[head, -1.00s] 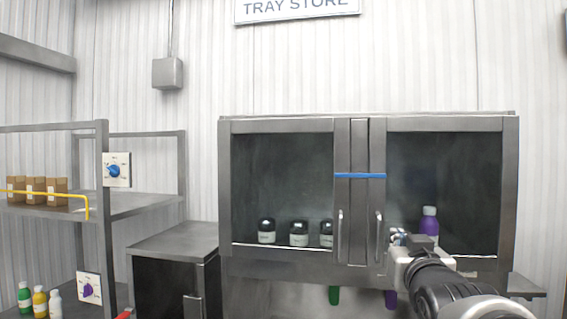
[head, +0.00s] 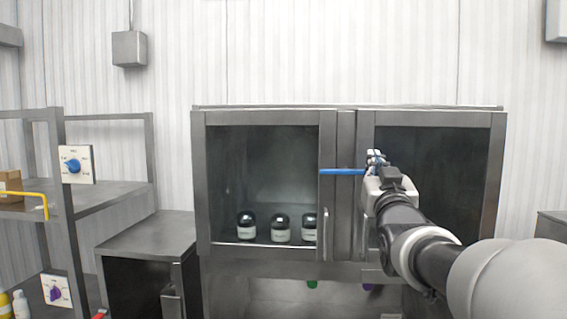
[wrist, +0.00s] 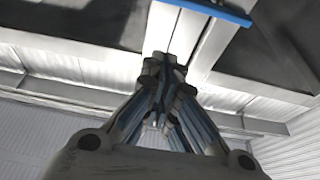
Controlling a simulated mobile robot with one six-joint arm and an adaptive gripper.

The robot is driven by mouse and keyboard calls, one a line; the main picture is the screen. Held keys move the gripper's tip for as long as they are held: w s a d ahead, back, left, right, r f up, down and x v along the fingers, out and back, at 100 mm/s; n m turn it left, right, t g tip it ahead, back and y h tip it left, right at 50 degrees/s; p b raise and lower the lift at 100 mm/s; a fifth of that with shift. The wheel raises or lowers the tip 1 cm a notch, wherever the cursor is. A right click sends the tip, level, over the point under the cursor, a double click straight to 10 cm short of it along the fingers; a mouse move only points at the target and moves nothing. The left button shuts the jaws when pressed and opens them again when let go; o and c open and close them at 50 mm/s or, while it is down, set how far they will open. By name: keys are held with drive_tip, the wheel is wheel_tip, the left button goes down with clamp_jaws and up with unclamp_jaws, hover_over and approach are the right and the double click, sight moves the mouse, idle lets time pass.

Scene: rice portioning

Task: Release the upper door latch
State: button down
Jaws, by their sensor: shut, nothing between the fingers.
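The upper door latch (head: 340,171) is a blue bar lying level across the meeting edges of the two cabinet doors. In the wrist view the blue bar (wrist: 215,10) crosses the grey door frames at the top edge. My gripper (head: 376,158) is in front of the right door, by the bar's right end, which it partly covers. Its fingers (wrist: 164,62) are together with nothing between them. In the wrist view the fingertips appear apart from the bar; contact cannot be told in the head view. The left door (head: 199,185) and right door (head: 498,180) look shut.
Dark-capped jars (head: 280,229) stand behind the left door's glass. The left door has an upright handle (head: 326,222); my arm hides the right one. A low cabinet (head: 150,240) and a shelf rack (head: 56,200) with dials stand to the left.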

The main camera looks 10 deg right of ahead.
wheel_tip(320, 180, up, 3)
drive_tip(key=p, duration=0.3)
hover_over(346, 172)
drive_tip(key=s+d, duration=0.4)
drive_tip(key=shift+w+a, duration=0.1)
drive_tip(key=shift+w, duration=0.05)
drive_tip(key=f, duration=0.3)
drive_tip(key=shift+w+p, duration=0.3)
drive_tip(key=shift+p, duration=0.05)
drive_tip(key=shift+f, duration=0.55)
